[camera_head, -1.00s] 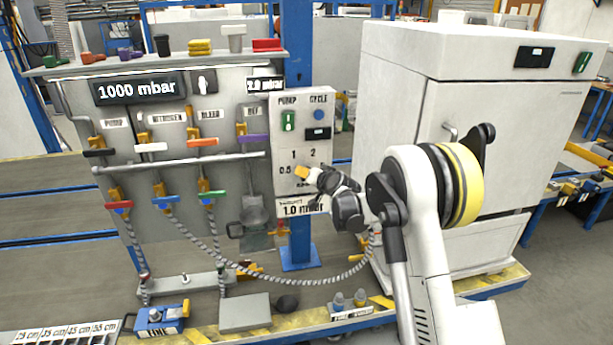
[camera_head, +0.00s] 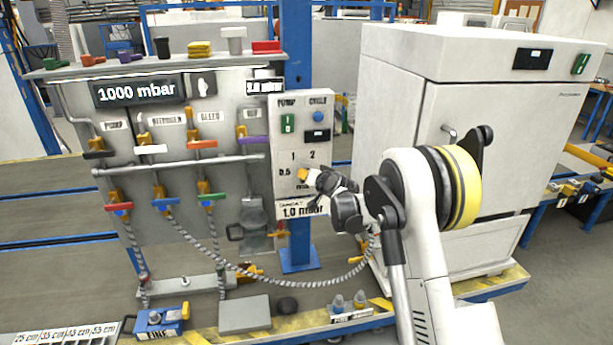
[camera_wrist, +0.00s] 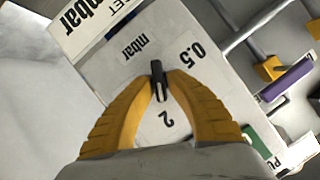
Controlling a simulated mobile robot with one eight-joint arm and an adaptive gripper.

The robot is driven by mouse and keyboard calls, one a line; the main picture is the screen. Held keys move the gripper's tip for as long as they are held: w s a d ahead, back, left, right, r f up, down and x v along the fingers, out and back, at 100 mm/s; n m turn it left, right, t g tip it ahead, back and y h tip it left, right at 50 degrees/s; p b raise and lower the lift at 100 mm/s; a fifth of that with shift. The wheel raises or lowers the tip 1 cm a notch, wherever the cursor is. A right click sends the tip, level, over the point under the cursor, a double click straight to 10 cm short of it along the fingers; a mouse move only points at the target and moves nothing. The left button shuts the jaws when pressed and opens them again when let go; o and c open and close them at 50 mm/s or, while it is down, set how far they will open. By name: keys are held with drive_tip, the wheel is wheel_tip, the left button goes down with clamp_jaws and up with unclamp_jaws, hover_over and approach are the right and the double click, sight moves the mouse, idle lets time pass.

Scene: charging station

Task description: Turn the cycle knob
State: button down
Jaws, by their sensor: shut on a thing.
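In the head view my gripper (camera_head: 304,175) reaches the panel from the right and hides the knob. The marks 0.5, 1 and 2 show around that spot. A label below reads 1.0 mbar. A blue button (camera_head: 318,117) sits under the word CYCLE.
A green switch (camera_head: 288,123) sits under PUMP. A rack of pipes and coloured valve handles (camera_head: 202,144) stands left of the panel. A large white oven-like cabinet (camera_head: 485,150) stands close on the right, behind my arm. A grey hose (camera_head: 310,284) hangs below the panel.

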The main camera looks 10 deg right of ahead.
drive_tip(key=shift+a+f, duration=0.1)
drive_tip(key=shift+f, duration=0.05)
drive_tip(key=n+h+b, duration=0.1)
drive_tip(key=n+h, duration=0.1)
drive_tip(key=n, duration=0.2)
drive_tip(key=shift+a+h, duration=0.15)
drive_tip(key=shift+h, duration=0.15)
drive_tip(key=n+h+b, duration=0.1)
drive_tip(key=n+h, duration=0.1)
drive_tip(key=n, duration=0.1)
drive_tip(key=shift+s+n+h, duration=0.1)
drive_tip(key=shift+n+h, duration=0.2)
idle(0.5)
drive_tip(key=c, duration=1.7)
unclamp_jaws()
drive_tip(key=shift+o, duration=1.2)
drive_tip(key=shift+w+f, duration=0.1)
drive_tip(key=shift+w, duration=0.1)
drive_tip(key=shift+s, duration=0.1)
